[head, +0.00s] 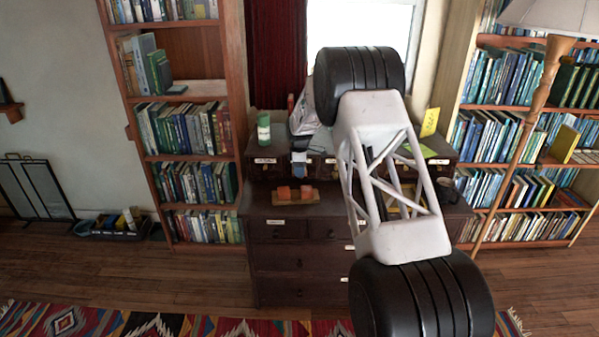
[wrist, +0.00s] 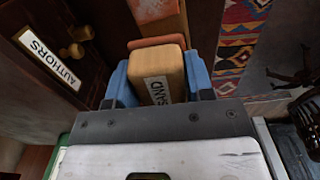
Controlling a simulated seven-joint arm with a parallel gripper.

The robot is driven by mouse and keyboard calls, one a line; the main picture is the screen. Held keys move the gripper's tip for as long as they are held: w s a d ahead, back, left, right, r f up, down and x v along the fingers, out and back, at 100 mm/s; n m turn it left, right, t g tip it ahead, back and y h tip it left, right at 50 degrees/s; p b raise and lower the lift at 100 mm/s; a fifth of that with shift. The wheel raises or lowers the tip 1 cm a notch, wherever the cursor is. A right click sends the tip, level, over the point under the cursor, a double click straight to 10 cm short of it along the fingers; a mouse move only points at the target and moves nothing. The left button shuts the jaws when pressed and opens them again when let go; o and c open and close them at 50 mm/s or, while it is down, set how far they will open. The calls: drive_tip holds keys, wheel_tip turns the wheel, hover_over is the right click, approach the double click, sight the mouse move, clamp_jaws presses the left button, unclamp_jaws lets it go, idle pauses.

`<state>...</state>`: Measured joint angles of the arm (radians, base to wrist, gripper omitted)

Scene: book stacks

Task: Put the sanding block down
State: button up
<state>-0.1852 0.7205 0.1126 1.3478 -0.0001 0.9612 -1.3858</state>
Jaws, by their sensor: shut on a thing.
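The sanding block (wrist: 160,68) is tan on its labelled side, with a rust-red layer along its far edge. My gripper (wrist: 158,82) is shut on it, one blue finger on each side. In the head view my gripper (head: 299,168) is small, in front of the upper drawers of the dark chest (head: 290,232); the block cannot be made out there. Just beyond the held block, the wrist view shows a rust-red block (wrist: 152,9) over a wooden board (wrist: 172,27). Whether the held block touches the board is unclear.
A green bottle (head: 264,128) stands above, at left. An AUTHORS label (wrist: 48,59) and knobs are close beside my gripper. My arm hides the chest's right part.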

idle(0.4)
drive_tip(key=s+d+f, duration=0.3)
drive_tip(key=s+d, duration=0.5)
drive_tip(key=s+d+f, duration=0.4)
drive_tip(key=s+d, duration=0.4)
drive_tip(key=d, duration=0.1)
drive_tip(key=shift+s+d+f, duration=0.2)
drive_tip(key=shift+f, duration=0.1)
hover_over(339, 199)
drive_tip(key=shift+f, duration=0.75)
drive_tip(key=shift+s, duration=0.1)
drive_tip(key=shift+f, duration=1.75)
drive_tip(key=shift+f, duration=0.15)
